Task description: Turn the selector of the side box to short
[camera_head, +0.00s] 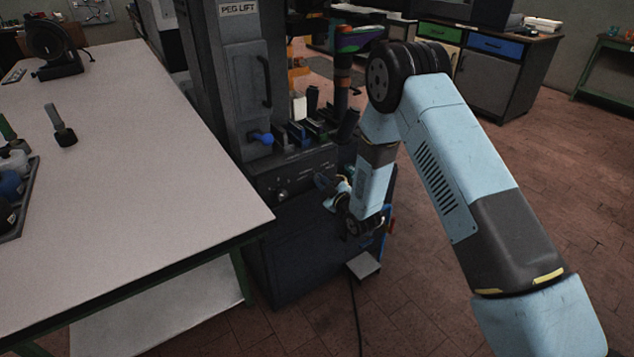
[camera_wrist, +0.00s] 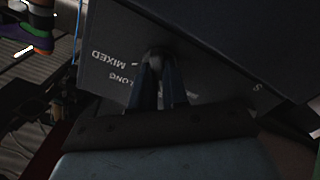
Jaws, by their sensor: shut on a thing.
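The side box (camera_wrist: 215,70) is a dark panel with pale lettering in the wrist view, turned at an angle. Its selector (camera_wrist: 157,55) is a small dark knob near the middle of the panel. The words MIXED (camera_wrist: 108,58) and LONG (camera_wrist: 118,77) read upside down left of the knob. Another label is mostly hidden by the fingers, and a lone S shows farther right. My gripper (camera_wrist: 160,68) is shut on the selector. The knob's exact pointing direction is too dark to tell. In the head view my gripper (camera_head: 328,187) is small, low at the press front.
The grey press (camera_head: 228,85) marked PEG LIFT stands behind my gripper, with a blue-knobbed lever (camera_head: 262,138). A white-topped table (camera_head: 140,150) fills the left, holding a tray (camera_head: 28,200). A cable (camera_head: 356,310) runs on the floor. Open floor lies right of my arm.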

